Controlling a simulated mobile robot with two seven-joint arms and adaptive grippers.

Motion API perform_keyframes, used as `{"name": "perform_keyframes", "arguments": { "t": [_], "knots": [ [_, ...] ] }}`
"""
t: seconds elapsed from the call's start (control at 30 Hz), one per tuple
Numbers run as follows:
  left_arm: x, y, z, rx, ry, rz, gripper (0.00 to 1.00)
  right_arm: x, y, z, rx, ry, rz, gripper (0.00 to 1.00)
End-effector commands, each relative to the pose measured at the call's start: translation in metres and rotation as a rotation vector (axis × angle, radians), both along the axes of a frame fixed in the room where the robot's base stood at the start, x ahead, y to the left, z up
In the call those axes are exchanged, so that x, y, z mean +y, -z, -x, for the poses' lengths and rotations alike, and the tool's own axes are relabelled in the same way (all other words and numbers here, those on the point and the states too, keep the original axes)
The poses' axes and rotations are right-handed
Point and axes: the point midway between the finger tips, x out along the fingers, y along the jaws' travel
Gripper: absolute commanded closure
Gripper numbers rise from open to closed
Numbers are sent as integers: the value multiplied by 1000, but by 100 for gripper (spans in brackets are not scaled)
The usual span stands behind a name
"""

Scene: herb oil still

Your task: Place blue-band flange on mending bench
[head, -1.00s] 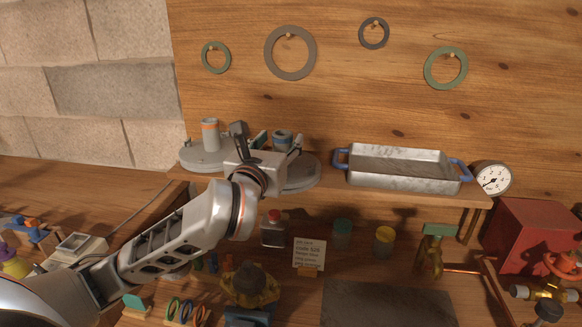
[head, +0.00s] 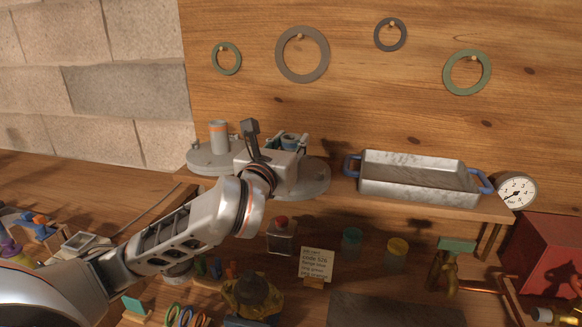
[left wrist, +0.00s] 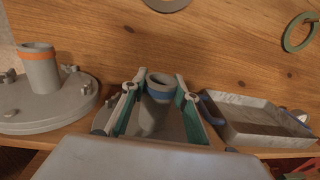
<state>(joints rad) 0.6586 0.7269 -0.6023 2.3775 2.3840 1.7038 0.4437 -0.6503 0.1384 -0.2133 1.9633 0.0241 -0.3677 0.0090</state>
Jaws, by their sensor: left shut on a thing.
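The blue-band flange (head: 311,183) is a grey round plate with an upright pipe neck and a blue band, on the wooden shelf. In the left wrist view its neck (left wrist: 161,86) stands between the fingers. My left gripper (head: 281,143) is shut on this neck, and its body hides part of the plate. The teal-lined fingers (left wrist: 158,103) lie on both sides of the neck. I cannot tell whether the plate is clear of the shelf. The lower bench, with a dark slab (head: 395,309), shows below; I cannot tell which part is the mending bench. My right gripper is not in view.
An orange-band flange (head: 219,137) stands left of the gripper. A metal tray with blue handles (head: 420,174) and a gauge (head: 516,191) are to the right. A bottle (head: 281,238), jars and a note card (head: 316,265) stand below the shelf (head: 440,208). Rings hang behind.

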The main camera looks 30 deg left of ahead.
Motion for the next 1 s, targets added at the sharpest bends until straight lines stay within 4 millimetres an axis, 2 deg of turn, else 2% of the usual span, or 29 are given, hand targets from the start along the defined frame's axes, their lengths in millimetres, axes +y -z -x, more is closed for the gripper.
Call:
{"name": "perform_keyframes", "arguments": {
  "t": [0.17,0.33,0.8,1.0],
  "knots": [
    [0,-5,0,-4,-1,0,100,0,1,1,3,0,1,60],
    [0,-27,0,-7,0,2,100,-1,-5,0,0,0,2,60],
    [0,-143,1,-11,0,2,100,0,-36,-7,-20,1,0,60],
    [0,-179,1,-7,0,1,100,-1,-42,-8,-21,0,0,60]
  ]
}}
